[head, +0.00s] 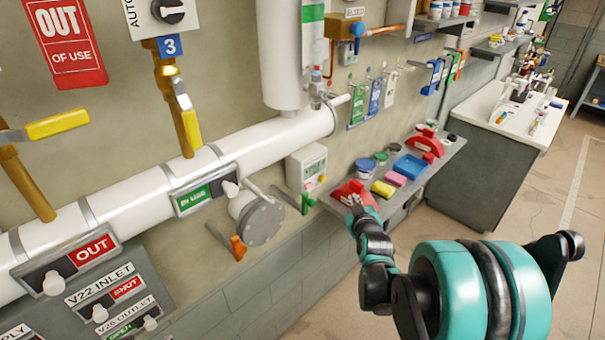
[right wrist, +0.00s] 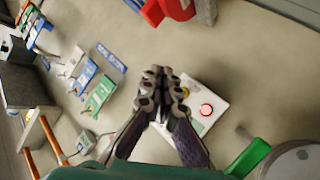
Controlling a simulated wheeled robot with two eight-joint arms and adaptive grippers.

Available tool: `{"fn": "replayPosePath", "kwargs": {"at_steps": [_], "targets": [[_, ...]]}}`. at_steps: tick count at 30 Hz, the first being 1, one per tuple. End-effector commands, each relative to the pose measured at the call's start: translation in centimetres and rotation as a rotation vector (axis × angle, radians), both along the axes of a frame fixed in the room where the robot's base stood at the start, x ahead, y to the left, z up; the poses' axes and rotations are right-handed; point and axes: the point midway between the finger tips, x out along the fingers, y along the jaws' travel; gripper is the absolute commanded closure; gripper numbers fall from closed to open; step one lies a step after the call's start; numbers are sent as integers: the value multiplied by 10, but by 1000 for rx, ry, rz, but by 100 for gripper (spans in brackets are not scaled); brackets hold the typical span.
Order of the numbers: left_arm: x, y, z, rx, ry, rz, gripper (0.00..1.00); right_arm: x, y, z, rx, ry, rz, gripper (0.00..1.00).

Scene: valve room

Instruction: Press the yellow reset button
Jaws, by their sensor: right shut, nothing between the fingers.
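The white control box (head: 307,165) is on the wall below the large white pipe, with a small display and small buttons low on its front. A small yellowish button (head: 322,178) shows near its lower right; it is too small to read a label. In the right wrist view the box (right wrist: 215,92) is partly hidden by the fingers, and a red lit button (right wrist: 207,110) shows on it. My right gripper (head: 353,200) is shut and empty, to the right of and lower than the box in the head view. It also shows in the right wrist view (right wrist: 163,75). My left gripper is out of view.
A shelf (head: 400,195) holds red valve lockouts, a blue tray (head: 410,166) and coloured blocks beside the gripper. A green valve handle (head: 307,203) juts out below the box. A flanged pipe end (head: 262,220) and an orange handle (head: 238,247) are to its left.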

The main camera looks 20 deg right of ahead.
Motion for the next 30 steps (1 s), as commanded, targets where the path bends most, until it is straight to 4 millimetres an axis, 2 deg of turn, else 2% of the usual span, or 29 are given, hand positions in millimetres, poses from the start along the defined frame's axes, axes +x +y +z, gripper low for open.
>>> {"fn": "replayPosePath", "kwargs": {"at_steps": [4,17,30], "targets": [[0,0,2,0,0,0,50,1,-8,1,-17,-11,-9,100],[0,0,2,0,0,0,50,6,-5,0,-18,-9,-7,100],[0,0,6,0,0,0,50,59,17,1,-18,-10,-5,100]]}}
